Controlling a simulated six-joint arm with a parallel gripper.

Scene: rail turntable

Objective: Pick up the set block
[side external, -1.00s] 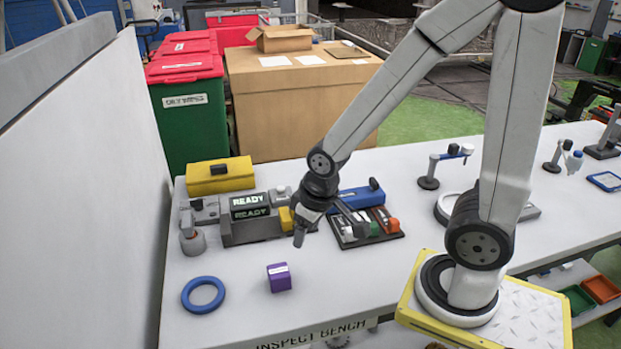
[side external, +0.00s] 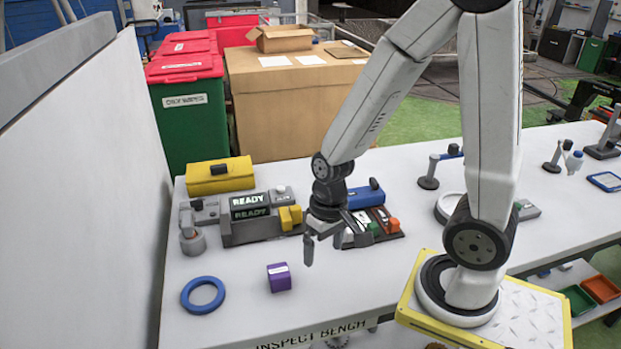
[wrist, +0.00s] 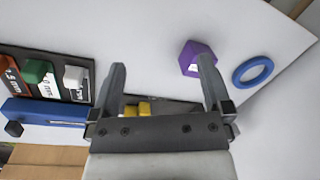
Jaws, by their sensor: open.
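A purple block (side external: 279,277) with a white label on its top stands alone on the white bench. It also shows in the wrist view (wrist: 196,58), near the tip of the right-hand finger. Several coloured blocks, including a green block (wrist: 38,73), an orange block (side external: 393,225) and a white block (wrist: 76,76), sit in a dark tray (side external: 357,240). I cannot tell from a readable label which is the set block. My gripper (side external: 323,251) points down above the bench, right of the purple block and left of the tray. It is open and empty, also in the wrist view (wrist: 163,63).
A blue ring (side external: 203,295) lies left of the purple block. Behind stand a grey unit reading READY (side external: 250,207), a yellow case (side external: 219,177) and a blue case (side external: 366,197). A white wall (side external: 85,190) bounds the left. The front bench is mostly clear.

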